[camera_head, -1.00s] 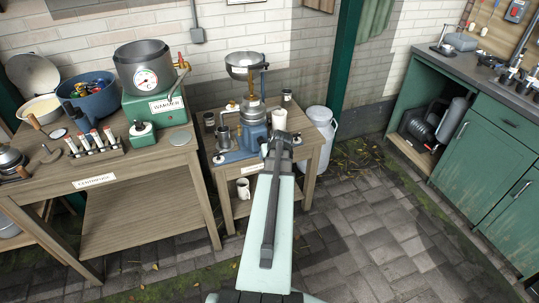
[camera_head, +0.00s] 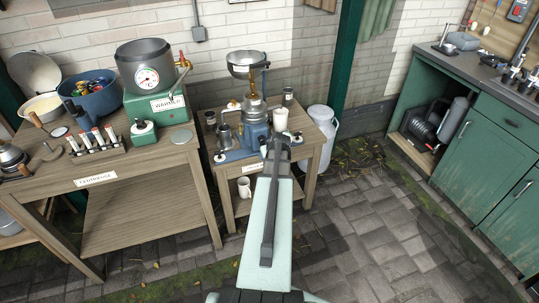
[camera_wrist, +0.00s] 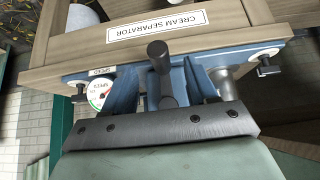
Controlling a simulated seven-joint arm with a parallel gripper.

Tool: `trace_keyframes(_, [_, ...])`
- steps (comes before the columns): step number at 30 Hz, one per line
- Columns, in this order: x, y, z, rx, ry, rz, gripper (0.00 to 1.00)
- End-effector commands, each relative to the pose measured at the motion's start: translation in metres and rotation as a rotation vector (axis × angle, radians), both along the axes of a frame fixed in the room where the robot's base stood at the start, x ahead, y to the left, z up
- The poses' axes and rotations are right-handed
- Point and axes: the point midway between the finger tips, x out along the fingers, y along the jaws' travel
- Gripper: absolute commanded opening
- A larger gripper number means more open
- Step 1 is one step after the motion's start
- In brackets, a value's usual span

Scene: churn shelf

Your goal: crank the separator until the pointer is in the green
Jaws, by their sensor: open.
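The cream separator (camera_head: 256,128) has a blue body, a brass-coloured column and a silver bowl on top. It stands on a small wooden table. In the wrist view its dark crank grip (camera_wrist: 158,52) points up at the middle, above a dark round part. A round white speed dial (camera_wrist: 100,93) with a green and a red part is at the left; I cannot tell where its pointer stands. My gripper (camera_head: 277,148) is in front of the separator, near the table's front edge. It is open. Its fingers are not clear in the wrist view, and whether they are around the grip is hidden.
A white cup (camera_head: 281,120) stands close beside the separator, and a white mug (camera_head: 244,187) is on the shelf below. A white can (camera_head: 322,122) is right of the table. The wooden bench (camera_head: 150,165) at left holds pots and tubes. The paved floor at right is clear.

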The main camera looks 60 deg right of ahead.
Motion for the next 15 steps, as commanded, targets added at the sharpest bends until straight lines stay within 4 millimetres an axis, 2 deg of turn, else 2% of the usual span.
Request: trace_keyframes(15, [0.012, -0.013, -0.025, 0.000, 0.000, -0.001, 0.57])
